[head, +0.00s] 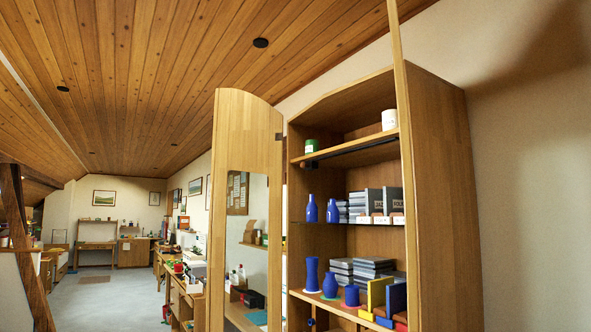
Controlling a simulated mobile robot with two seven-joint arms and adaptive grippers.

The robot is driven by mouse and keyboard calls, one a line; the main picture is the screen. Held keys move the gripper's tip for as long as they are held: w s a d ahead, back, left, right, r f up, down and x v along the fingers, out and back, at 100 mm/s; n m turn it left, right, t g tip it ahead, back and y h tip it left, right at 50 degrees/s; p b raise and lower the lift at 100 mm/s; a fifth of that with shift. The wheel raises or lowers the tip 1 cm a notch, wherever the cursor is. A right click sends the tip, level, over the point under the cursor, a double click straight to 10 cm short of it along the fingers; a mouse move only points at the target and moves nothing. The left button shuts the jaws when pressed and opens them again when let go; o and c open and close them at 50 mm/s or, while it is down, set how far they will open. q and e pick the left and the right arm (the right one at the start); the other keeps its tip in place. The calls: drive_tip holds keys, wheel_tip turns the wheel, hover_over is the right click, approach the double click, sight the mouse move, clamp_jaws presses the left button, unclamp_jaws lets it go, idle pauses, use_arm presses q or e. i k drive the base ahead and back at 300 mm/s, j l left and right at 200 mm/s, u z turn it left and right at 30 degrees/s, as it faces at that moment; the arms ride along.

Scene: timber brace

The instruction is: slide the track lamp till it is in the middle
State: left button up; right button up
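A tall wooden cabinet (440,200) stands open at the right. A dark rail (352,149) runs along the front underside of its upper shelf. A small dark piece (308,165) hangs near the rail's left end and looks like the track lamp, but it is too small to be sure. Neither of my grippers shows in the head view.
An open door (247,130) with a glass or mirror panel stands left of the cabinet; another narrow door edge (402,90) crosses its right front. Shelves hold blue vases (311,209), grey boxes, books and a white container (389,119). Grey floor (95,300) is clear at left.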

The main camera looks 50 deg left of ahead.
sight(310, 166)
drive_tip(key=i+j, duration=0.1)
drive_tip(key=j, duration=0.5)
drive_tip(key=i+j, duration=0.1)
drive_tip(key=j, duration=1.05)
drive_tip(key=i+j, duration=0.15)
drive_tip(key=j, duration=0.45)
drive_tip(key=i+j, duration=0.1)
drive_tip(key=j, duration=0.5)
